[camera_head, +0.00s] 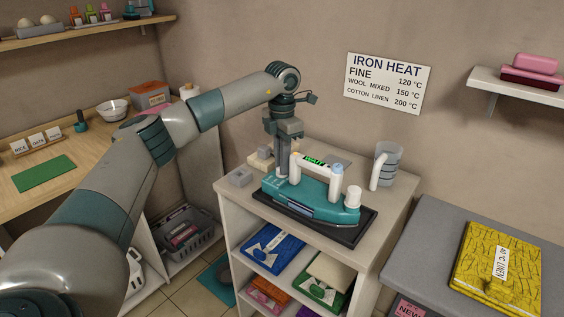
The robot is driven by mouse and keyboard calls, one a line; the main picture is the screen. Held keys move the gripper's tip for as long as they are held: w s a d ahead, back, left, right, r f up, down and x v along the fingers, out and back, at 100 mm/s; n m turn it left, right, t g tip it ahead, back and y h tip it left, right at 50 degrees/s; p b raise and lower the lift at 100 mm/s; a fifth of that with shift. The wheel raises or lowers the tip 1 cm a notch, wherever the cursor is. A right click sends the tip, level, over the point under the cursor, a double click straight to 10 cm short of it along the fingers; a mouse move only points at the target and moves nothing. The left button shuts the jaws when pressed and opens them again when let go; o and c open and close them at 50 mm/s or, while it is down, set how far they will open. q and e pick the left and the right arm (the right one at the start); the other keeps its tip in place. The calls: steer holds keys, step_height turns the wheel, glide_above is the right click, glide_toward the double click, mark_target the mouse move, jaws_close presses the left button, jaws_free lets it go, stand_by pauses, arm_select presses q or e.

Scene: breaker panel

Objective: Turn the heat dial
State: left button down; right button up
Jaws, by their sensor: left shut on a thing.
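A teal and white iron (312,204) lies on a dark rest (352,237) on the white cabinet top. Its white handle carries a lit green display (315,161), too small to read surely. A white knob (353,197) stands at its right end. My left gripper (283,173) points straight down at the iron's left end, beside the left handle post. Its fingers are shut on a small part there, apparently the heat dial, which they hide almost fully. My right gripper is out of view.
A wall sign (388,84) lists iron heats: wool mixed 150, cotton linen 200. A measuring jug (386,165) stands behind the iron, and a grey block (240,177) to its left. A yellow folded cloth (500,268) with a linen label lies on the grey board (431,231) at right.

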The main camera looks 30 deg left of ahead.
arm_select(q)
steer(key=shift+m, duration=1.1)
steer(key=c, duration=1.8)
jaws_free()
steer(key=shift+o, duration=0.2)
